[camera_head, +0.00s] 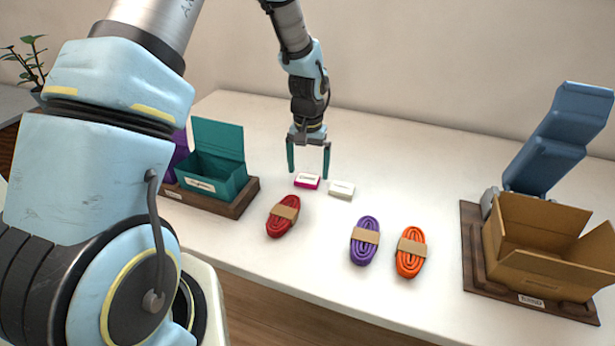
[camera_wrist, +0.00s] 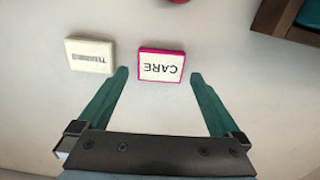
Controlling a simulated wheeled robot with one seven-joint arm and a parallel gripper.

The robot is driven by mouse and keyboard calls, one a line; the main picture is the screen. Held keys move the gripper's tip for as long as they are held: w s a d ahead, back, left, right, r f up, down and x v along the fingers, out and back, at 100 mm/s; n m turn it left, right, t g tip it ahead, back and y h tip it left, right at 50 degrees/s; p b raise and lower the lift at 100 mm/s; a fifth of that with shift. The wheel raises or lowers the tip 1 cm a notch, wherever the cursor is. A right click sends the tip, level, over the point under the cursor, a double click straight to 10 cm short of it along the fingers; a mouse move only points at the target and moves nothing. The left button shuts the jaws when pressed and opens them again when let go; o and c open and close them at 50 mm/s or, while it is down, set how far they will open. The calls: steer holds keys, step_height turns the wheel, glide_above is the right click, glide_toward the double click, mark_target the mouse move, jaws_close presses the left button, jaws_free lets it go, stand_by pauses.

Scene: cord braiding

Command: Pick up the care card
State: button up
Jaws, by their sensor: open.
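The care card (camera_head: 307,181) is a small white block with a pink edge, lying flat on the white table. In the wrist view the care card (camera_wrist: 161,66) shows the word CARE upside down. My gripper (camera_head: 308,174) is open and empty, pointing down above the table near the card. In the wrist view my gripper (camera_wrist: 159,75) has its two green fingers on either side of the card in the picture, with no contact seen. The height of the fingertips above the card is hard to tell.
A white card (camera_head: 341,190) lies just right of the care card. Red (camera_head: 283,216), purple (camera_head: 365,241) and orange (camera_head: 411,251) cord bundles lie nearer the front. A teal box (camera_head: 226,185) stands left on a wooden tray; an open cardboard box (camera_head: 535,262) stands right.

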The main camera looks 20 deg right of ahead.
steer(key=shift+f, duration=0.95)
steer(key=c, duration=1.2)
